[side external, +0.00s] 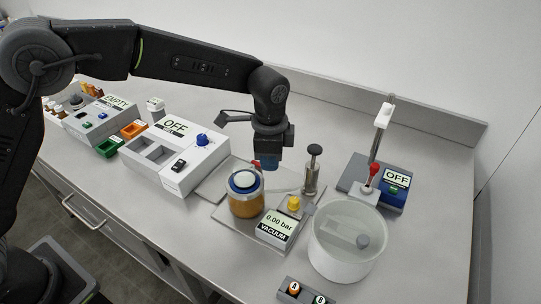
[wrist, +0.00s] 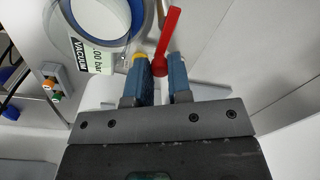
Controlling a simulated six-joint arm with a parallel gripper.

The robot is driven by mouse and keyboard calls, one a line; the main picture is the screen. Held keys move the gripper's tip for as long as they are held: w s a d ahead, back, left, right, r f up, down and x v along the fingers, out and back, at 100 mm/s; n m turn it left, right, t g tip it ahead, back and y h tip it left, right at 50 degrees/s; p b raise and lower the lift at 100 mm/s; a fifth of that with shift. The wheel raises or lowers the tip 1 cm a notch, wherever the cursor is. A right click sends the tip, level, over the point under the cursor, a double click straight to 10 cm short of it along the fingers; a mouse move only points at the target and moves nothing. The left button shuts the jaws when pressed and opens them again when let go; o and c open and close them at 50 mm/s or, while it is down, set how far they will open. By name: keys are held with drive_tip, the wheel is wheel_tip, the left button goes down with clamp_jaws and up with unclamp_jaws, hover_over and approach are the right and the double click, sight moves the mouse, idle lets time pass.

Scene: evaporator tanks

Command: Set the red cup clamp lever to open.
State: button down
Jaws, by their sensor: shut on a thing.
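The red cup clamp lever (wrist: 168,38) shows in the wrist view as a long red handle beside the blue-rimmed, white-topped cup. Its lower end lies between the fingertips of my gripper (wrist: 158,68), which is shut on it. In the side view my gripper (side external: 268,163) points down just behind the amber cup (side external: 245,203), and only a small red bit of the lever (side external: 256,163) shows beside the fingers. The cup stands upright on a grey plate. The lever's pivot is not clear in either view.
A vacuum gauge box reading 0.00 bar (side external: 275,227) with a yellow knob (side external: 294,203) stands right of the cup. A metal plunger post (side external: 312,170) is close on the gripper's right. A clear round tank (side external: 347,240) is further right; a white OFF box (side external: 172,155) is left.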

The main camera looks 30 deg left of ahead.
drive_tip(key=shift+r, duration=0.1)
drive_tip(key=c, duration=1.1)
unclamp_jaws()
drive_tip(key=shift+o, duration=0.2)
wheel_tip(320, 180, up, 14)
drive_tip(key=shift+s+d, duration=0.15)
drive_tip(key=shift+s, duration=0.2)
